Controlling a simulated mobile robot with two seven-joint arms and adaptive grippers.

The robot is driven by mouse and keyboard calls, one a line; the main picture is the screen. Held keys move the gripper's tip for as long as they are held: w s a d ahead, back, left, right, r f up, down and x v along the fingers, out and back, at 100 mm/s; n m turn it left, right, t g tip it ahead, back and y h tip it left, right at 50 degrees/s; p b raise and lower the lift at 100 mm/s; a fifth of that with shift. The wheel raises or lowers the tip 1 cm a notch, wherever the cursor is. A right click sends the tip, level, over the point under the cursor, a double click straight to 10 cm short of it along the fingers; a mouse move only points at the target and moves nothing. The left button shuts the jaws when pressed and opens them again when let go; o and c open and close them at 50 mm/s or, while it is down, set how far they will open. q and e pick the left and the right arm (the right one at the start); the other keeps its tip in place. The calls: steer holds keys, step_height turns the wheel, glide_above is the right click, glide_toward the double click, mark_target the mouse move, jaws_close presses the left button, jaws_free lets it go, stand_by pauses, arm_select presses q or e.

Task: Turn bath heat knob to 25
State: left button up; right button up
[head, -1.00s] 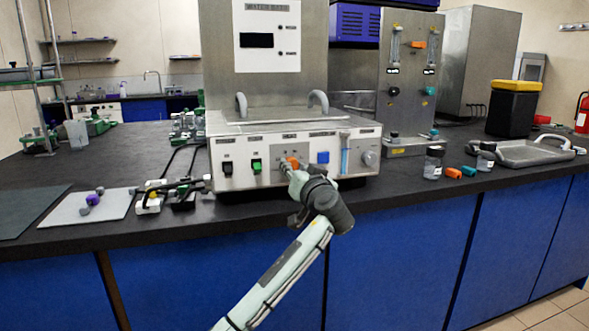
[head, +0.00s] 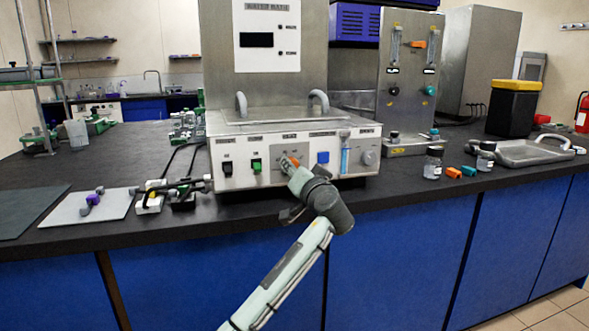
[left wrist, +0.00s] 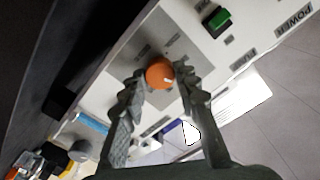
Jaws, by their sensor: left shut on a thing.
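The bath heat knob (head: 293,162) is a round orange knob on the white front panel of the water bath (head: 230,172). It also shows in the left wrist view (left wrist: 159,73), with a small white mark on its face. My left gripper (left wrist: 160,80) is shut on the orange knob, with one fingertip on each side of it. In the head view my left gripper (head: 295,170) reaches the panel from the front and partly hides the knob. The scale print around the knob is too small to read. My right gripper is in neither view.
The panel also bears a black switch (head: 227,168), a green switch (head: 256,165), a blue button (head: 323,157) and a grey knob (head: 369,158). A pale mat (head: 75,213) lies left on the dark bench.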

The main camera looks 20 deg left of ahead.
arm_select(q)
steer(key=o, duration=1.2)
steer(key=shift+c, duration=0.2)
steer(key=v, duration=1.2)
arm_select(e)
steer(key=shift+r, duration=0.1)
arm_select(q)
steer(key=shift+f, duration=0.1)
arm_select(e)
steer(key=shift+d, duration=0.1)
